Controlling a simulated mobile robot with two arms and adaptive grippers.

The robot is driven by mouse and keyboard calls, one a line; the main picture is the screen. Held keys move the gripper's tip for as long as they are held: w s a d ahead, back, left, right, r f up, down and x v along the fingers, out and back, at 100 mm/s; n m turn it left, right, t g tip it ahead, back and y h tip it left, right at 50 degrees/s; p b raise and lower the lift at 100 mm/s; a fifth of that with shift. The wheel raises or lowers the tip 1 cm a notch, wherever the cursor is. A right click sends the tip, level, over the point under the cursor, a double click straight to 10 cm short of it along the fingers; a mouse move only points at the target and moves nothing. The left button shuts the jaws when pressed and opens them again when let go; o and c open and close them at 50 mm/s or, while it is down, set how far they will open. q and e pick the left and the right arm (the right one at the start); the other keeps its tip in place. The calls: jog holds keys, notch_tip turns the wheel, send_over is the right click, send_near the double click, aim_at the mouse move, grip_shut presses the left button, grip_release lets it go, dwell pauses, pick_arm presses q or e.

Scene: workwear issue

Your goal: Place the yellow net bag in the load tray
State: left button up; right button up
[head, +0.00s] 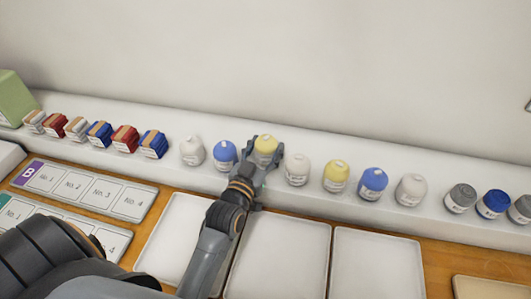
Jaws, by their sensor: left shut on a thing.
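My left gripper (263,151) reaches to the long white ledge and is shut on a yellow net bag (266,144), a small rounded bundle with a paler lower part. The gripper's fingers are on both sides of the bag and hide its lower part. I cannot tell whether the bag still touches the ledge. A second yellow bag (336,173) stands further right on the ledge. Three white trays lie on the table in front: a left tray (175,230), a middle tray (285,255) and a right tray (378,265). They look empty; which one is the load tray is not marked. My right gripper is out of view.
On the white ledge (435,222), white and blue bags stand close beside the held one, such as a blue bag (224,153) and a white bag (297,168). Folded bundles (124,138) are at left, grey and blue rolls (461,197) at right. Numbered boards (85,190) lie at left.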

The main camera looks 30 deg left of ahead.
pick_arm(q)
jog(key=shift+r, duration=0.15)
jog(key=o, duration=0.9)
jog(key=shift+f, duration=0.2)
